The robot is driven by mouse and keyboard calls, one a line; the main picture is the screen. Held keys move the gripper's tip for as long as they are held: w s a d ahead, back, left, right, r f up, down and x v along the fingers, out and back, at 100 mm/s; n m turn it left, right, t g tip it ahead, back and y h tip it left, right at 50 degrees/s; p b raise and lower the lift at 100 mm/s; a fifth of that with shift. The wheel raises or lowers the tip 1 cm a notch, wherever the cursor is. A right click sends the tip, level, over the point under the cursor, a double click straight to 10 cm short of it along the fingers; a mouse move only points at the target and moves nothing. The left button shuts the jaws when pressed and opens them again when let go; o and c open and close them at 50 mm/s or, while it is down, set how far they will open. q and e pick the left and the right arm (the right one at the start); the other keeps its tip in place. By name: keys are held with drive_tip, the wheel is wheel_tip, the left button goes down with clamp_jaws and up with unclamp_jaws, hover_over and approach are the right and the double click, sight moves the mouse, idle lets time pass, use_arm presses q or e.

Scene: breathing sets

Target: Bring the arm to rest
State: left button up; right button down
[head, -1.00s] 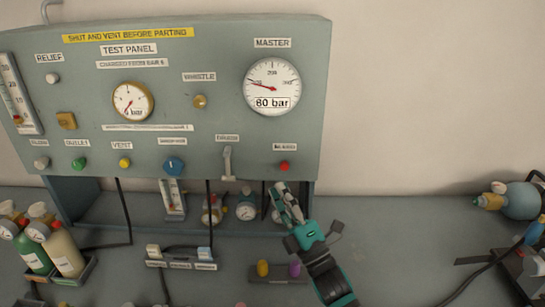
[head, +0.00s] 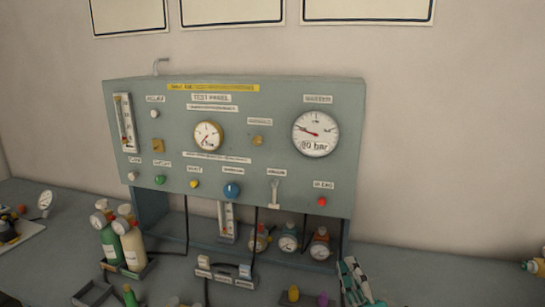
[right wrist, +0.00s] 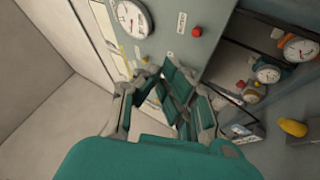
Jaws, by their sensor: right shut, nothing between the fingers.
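My right gripper (head: 350,266) is shut and empty. In the head view it shows at the bottom edge, below and to the right of the test panel (head: 260,185), with its fingers pointing up. The rest of the arm is cut off by the frame. In the right wrist view the gripper (right wrist: 166,82) has its fingers in front of the panel, below the red button (right wrist: 196,31). No object shows between them. It appears clear of the panel, though the exact gap cannot be told. My left gripper is not in view.
Under the panel stand several small gauges (head: 288,244). Two bottles (head: 132,245) stand in a holder at left. A purple knob (head: 323,299) and a yellow knob (head: 293,293) are near my gripper. The bench (head: 430,275) right of the panel is largely bare.

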drive_tip(key=s+d+f+m+g+h, duration=0.25)
drive_tip(key=s+f+m+g, duration=0.3)
drive_tip(key=f, duration=0.35)
drive_tip(key=s+d+f+m+g+h, duration=0.1)
drive_tip(key=s+f+m+g+h, duration=0.2)
drive_tip(key=s+f+m+g, duration=0.65)
drive_tip(key=s+f+g, duration=0.15)
drive_tip(key=s, duration=0.45)
drive_tip(key=s+f+m+g, duration=0.3)
drive_tip(key=s+f+m, duration=0.15)
drive_tip(key=s, duration=0.45)
drive_tip(key=s+f+n, duration=0.1)
drive_tip(key=s+f, duration=0.2)
drive_tip(key=f, duration=2.6)
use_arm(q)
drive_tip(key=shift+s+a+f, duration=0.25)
use_arm(e)
drive_tip(key=s+d+f+g, duration=0.2)
drive_tip(key=s+d+f, duration=0.1)
drive_tip(key=s+f, duration=1)
drive_tip(key=shift+s+f, duration=0.35)
drive_tip(key=shift+s, duration=0.9)
